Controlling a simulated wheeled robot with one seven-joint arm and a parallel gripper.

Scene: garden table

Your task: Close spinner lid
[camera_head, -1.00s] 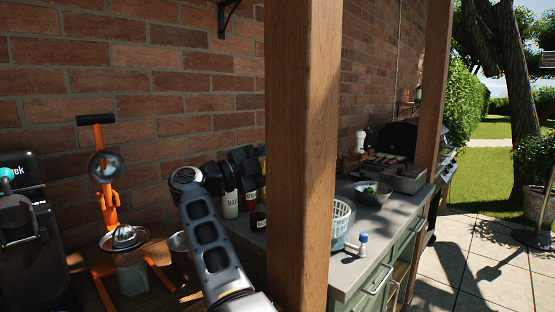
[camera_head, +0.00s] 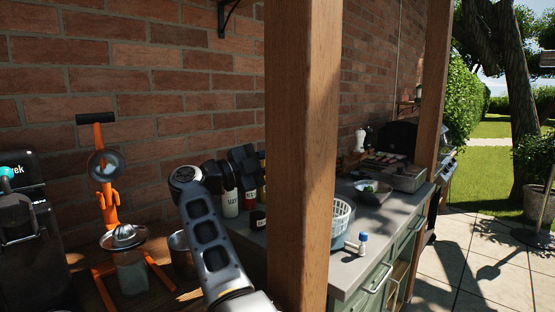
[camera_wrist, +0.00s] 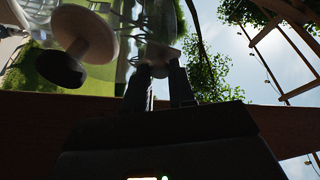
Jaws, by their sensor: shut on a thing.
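The spinner (camera_head: 342,213), a pale basket-like bowl, stands on the grey counter, its left part hidden by the wooden post. In the wrist view a clear, curved lid (camera_wrist: 125,20) shows above my gripper, with a pale and dark knob (camera_wrist: 85,38) on it to the left. My gripper (camera_wrist: 163,70) has its two dark fingers closed on a small pale piece that appears to be at the lid's edge. I cannot tell whether the lid touches the bowl. In the head view the post hides my gripper.
The wooden post (camera_head: 302,150) stands close beside my arm. The counter (camera_head: 345,272) also holds a small blue-capped bottle (camera_head: 362,243), a metal bowl (camera_head: 372,192) and sauce bottles (camera_head: 230,203). An orange juicer (camera_head: 107,190) stands at the left, and a brick wall runs behind.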

